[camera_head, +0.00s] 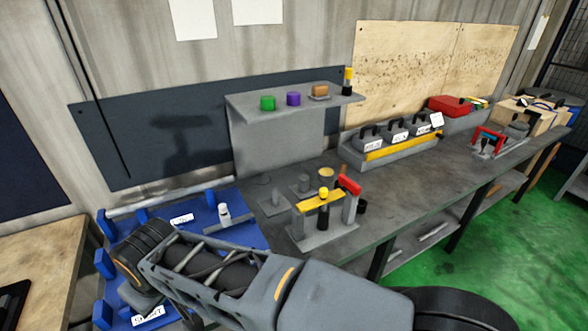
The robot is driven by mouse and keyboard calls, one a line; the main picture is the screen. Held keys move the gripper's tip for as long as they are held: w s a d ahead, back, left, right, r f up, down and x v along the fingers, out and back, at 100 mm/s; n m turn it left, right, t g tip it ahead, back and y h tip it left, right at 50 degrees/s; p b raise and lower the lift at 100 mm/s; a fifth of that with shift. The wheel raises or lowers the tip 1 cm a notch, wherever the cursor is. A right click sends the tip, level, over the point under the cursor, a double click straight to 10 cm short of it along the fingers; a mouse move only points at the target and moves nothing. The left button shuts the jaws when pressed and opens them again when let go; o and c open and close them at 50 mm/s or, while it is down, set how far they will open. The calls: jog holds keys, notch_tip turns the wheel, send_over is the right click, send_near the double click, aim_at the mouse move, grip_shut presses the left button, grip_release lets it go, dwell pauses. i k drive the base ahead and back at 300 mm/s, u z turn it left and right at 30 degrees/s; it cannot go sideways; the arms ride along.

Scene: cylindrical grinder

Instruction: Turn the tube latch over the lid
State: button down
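A blue panel (240,234) with white labels lies on the left part of the bench. It may be the lid, but I cannot tell for sure. A grey tube (165,200) runs along its back edge, and blue brackets (104,263) stand along its left side. A small grey post with a white top (224,213) stands on the panel. I cannot tell which of these parts is the tube latch. My arm crosses the foreground and hides much of the panel's front. My gripper's fingers cannot be made out.
A fixture with a yellow bar (314,202) and a red handle (349,180) stands right of the panel. A grey shelf (244,101) holds green, purple and orange pieces. Labelled grey weights (396,132) sit farther right. Green floor (480,230) is open at the right.

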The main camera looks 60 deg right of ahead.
aim_at(350, 185)
jog(key=z, duration=2.65)
jog(key=k, duration=1.15)
jog(key=z, duration=0.65)
jog(key=i, duration=0.75)
jog(key=u, duration=0.5)
jog(key=i, duration=0.75)
jog(key=u, duration=0.8)
